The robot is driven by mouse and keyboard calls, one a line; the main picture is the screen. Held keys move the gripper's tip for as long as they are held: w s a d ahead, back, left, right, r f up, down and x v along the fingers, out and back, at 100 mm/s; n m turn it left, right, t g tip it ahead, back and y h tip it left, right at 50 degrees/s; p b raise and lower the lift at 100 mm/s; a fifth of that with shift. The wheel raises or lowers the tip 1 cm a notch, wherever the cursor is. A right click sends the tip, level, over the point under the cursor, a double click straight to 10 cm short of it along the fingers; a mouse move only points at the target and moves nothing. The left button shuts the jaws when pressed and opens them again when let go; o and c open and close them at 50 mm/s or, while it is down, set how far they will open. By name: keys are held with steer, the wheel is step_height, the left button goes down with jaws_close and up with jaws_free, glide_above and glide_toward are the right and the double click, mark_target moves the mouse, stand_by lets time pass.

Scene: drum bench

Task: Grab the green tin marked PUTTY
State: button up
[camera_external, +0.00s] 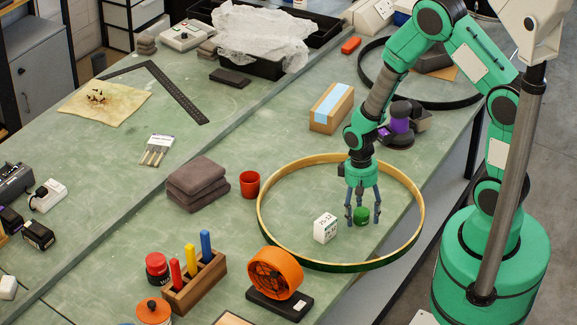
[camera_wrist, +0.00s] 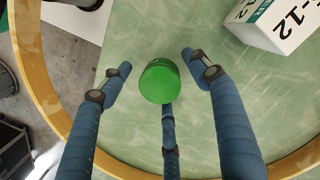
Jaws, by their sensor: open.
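The green tin (camera_external: 361,215) stands on the bench inside a large wooden hoop (camera_external: 262,220). No marking on it can be read. In the wrist view the tin (camera_wrist: 160,80) shows its plain green top, between the spread fingers. My gripper (camera_external: 362,221) is open and points down over the tin, with its blue fingers around it. In the wrist view my gripper (camera_wrist: 157,64) has one finger on each side of the tin, with visible gaps. A third finger lies below the tin in the picture, and I cannot tell whether it touches.
The hoop's rim surrounds both. Outside it are a red cup (camera_external: 249,184), an orange fan-like device (camera_external: 276,273), folded grey cloths (camera_external: 197,183) and a cardboard box (camera_external: 331,107).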

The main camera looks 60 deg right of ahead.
mark_target(362, 211)
steer(key=c, duration=1.3)
steer(key=shift+o, duration=0.2)
steer(key=shift+r, duration=0.1)
steer(key=shift+r+p, duration=0.75)
steer(key=shift+r, duration=4.15)
